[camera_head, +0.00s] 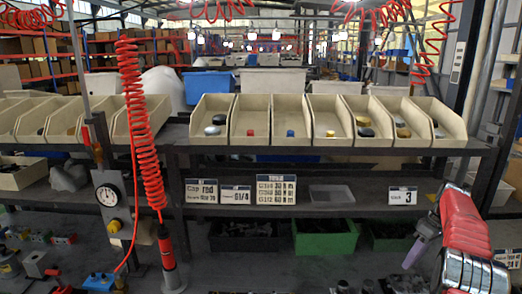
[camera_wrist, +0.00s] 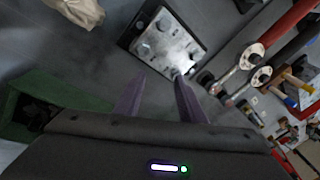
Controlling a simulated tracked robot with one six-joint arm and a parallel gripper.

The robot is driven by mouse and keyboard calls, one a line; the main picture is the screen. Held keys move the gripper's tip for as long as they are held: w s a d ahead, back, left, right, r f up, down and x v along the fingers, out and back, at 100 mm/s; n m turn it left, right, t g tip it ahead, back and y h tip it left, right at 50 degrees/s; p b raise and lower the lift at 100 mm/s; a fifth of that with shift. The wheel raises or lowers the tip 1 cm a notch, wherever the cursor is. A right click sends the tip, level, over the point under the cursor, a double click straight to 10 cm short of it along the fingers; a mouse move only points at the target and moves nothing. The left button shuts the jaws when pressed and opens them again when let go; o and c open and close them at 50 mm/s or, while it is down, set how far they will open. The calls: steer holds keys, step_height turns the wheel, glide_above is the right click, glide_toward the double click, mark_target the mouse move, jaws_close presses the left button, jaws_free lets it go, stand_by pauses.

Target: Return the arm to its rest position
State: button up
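My arm, red with metallic bands, stands at the right of the head view. My gripper (camera_head: 415,252) has purple fingers and hangs over the lower bench, pointing down and left. In the wrist view my gripper (camera_wrist: 158,86) shows two purple fingers apart, with only grey surface between them. It is open and empty. A metal valve block (camera_wrist: 165,42) with round knobs on a dark base lies beyond the fingertips. I cannot tell the gap between the fingertips and the block.
A shelf of beige bins (camera_head: 265,120) spans the back. A green crate (camera_head: 326,238) stands under the shelf, left of my gripper. A coiled red hose (camera_head: 140,120) hangs at the left near a gauge (camera_head: 108,195). Tools with red handles (camera_wrist: 290,20) lie right in the wrist view.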

steer(key=s+a+r+m+h, duration=0.1)
steer(key=s+a+r+m, duration=0.4)
steer(key=a, duration=0.4)
steer(key=s+a+r+m+h, duration=0.2)
steer(key=s+a+r+m, duration=0.1)
steer(key=s+a+r, duration=0.5)
steer(key=s+a+r+n+t, duration=0.1)
steer(key=s+a+t, duration=0.1)
steer(key=s+a, duration=0.8)
steer(key=s+a+r+n+t, duration=0.1)
steer(key=s+a+r+t, duration=0.1)
steer(key=s+a, duration=0.8)
steer(key=shift+s+r+t, duration=0.3)
steer(key=shift+s+t, duration=0.4)
steer(key=shift+s, duration=0.4)
